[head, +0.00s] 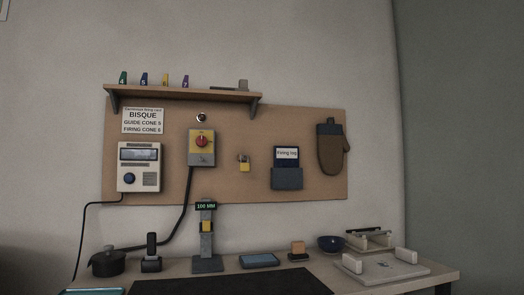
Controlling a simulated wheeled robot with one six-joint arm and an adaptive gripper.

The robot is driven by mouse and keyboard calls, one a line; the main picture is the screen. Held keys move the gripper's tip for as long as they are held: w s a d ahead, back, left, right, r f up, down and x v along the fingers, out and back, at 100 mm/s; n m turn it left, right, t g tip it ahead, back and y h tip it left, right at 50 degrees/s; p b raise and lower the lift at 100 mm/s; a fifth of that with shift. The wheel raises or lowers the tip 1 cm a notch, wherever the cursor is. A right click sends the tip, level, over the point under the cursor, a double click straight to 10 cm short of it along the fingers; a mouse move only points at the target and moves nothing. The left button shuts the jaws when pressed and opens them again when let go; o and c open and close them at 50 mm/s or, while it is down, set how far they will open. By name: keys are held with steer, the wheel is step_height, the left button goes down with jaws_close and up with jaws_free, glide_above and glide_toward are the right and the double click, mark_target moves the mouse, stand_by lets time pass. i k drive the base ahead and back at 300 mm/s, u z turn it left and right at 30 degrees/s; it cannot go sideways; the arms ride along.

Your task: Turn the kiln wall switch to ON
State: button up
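A small round lamp (201,118) sits just above the switch and looks unlit. My gripper is not in view, and nothing covers the switch.
A controller (139,166) hangs left of the switch, beneath a BISQUE card (143,120). A shelf (184,95) juts out above. A padlock (244,162), firing log holder (287,178) and mitt (331,150) hang right. A 100 MM gauge (207,240) stands on the bench below.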

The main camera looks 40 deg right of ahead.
mark_target(201, 141)
steer(key=z, duration=1.55)
steer(key=k, duration=0.7)
steer(key=u, duration=0.7)
steer(key=i, duration=0.5)
steer(key=k, duration=0.5)
steer(key=u, duration=0.95)
steer(key=i, duration=1.6)
steer(key=z, duration=1.6)
